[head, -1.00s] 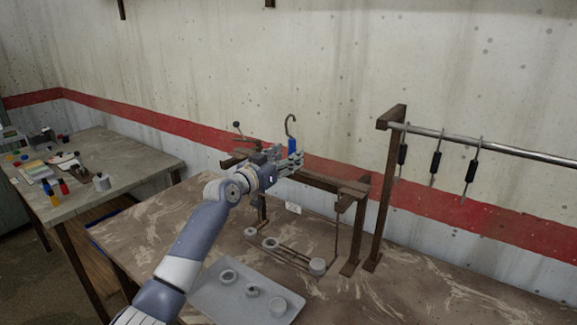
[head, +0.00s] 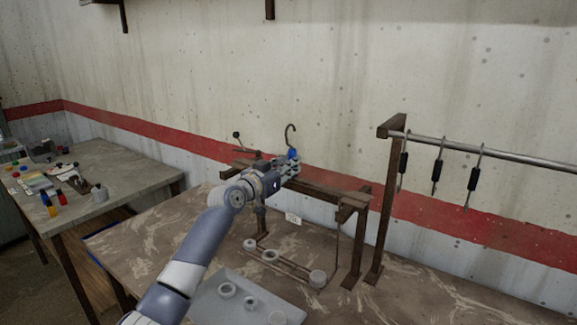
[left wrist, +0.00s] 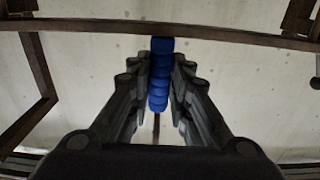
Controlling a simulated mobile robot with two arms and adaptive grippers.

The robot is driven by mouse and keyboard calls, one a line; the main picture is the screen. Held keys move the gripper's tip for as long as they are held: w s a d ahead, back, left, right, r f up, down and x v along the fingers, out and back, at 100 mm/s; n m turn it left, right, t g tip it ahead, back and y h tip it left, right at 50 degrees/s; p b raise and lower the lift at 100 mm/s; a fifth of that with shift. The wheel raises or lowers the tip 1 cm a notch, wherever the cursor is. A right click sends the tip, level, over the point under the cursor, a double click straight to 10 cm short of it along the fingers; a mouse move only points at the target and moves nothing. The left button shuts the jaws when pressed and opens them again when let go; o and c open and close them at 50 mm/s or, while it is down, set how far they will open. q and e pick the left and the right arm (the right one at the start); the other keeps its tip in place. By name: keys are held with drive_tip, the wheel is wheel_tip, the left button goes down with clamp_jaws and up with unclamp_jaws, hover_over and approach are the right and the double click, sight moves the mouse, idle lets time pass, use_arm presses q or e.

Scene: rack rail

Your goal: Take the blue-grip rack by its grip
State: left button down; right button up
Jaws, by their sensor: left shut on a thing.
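The blue grip (head: 292,154) sits under a dark hook (head: 290,134) near the brown stand's crossbeam (head: 325,190). My left gripper (head: 288,166) is shut around the grip, and its fingers cover most of it in the head view. In the left wrist view the ribbed blue grip (left wrist: 159,75) stands upright between the two fingers of my left gripper (left wrist: 160,85). What lies below the grip is largely hidden by the gripper and stand. My right gripper is not in view.
A rail (head: 490,151) on a brown post at right carries several black-grip hooks (head: 437,171). A low carrier with round cups (head: 318,279) and a grey tray (head: 215,305) with rings lie on the table. Another bench (head: 120,165) stands at left.

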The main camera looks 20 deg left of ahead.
sight(290, 152)
use_arm(q)
drive_tip(key=shift+r+p, duration=0.9)
drive_tip(key=shift+r, duration=0.9)
